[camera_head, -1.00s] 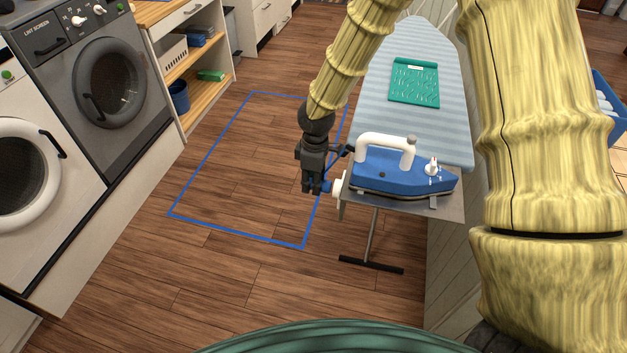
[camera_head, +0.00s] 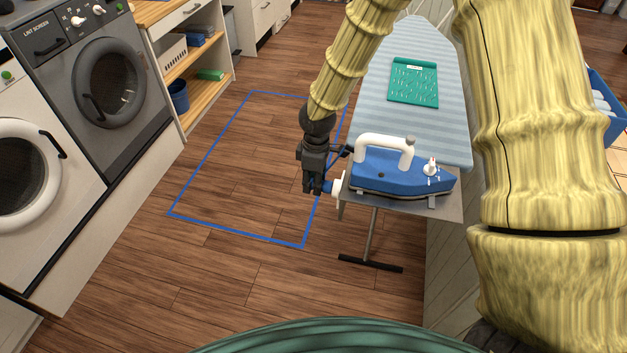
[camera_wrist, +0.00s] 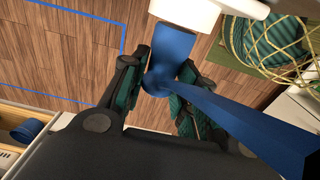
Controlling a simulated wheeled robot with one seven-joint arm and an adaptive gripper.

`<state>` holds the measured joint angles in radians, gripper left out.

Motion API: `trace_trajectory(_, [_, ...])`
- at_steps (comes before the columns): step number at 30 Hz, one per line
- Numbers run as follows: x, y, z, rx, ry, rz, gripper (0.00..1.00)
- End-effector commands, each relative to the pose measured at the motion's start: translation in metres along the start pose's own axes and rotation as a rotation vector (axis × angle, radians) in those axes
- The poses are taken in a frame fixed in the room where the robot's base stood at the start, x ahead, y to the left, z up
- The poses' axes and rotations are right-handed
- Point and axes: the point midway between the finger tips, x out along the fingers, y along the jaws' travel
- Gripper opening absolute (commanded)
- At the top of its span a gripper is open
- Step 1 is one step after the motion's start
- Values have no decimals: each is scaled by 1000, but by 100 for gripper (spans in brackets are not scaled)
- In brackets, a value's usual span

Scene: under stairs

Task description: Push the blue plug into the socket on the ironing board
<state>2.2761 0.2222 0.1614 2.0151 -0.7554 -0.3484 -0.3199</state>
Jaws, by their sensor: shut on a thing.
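The blue plug (camera_head: 328,187) is between the fingers of my gripper (camera_head: 319,189), which is shut on it. In the wrist view the plug (camera_wrist: 172,52) lies between the two dark, green-padded fingers, and a thick blue cable runs from it to the lower right. The white socket (camera_head: 340,187) is at the near left end of the ironing board (camera_head: 450,206). In the wrist view the plug's front end meets the white socket (camera_wrist: 184,11), with no clear gap. How deep it sits is hidden.
A blue iron (camera_head: 395,178) with a white handle stands on the board right beside my gripper. A green mat (camera_head: 414,84) lies farther back. A blue rectangle (camera_head: 236,235) is marked on the clear floor to the left. A dryer (camera_head: 100,75) stands far left.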

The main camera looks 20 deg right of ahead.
Motion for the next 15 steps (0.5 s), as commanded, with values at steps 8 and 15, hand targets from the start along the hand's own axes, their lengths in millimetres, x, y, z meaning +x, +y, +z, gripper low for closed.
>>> trace_trajectory(8, [0, 0, 4, 0, 0, 0, 0])
trace_trajectory(15, [0, 0, 8, 0, 0, 0, 0])
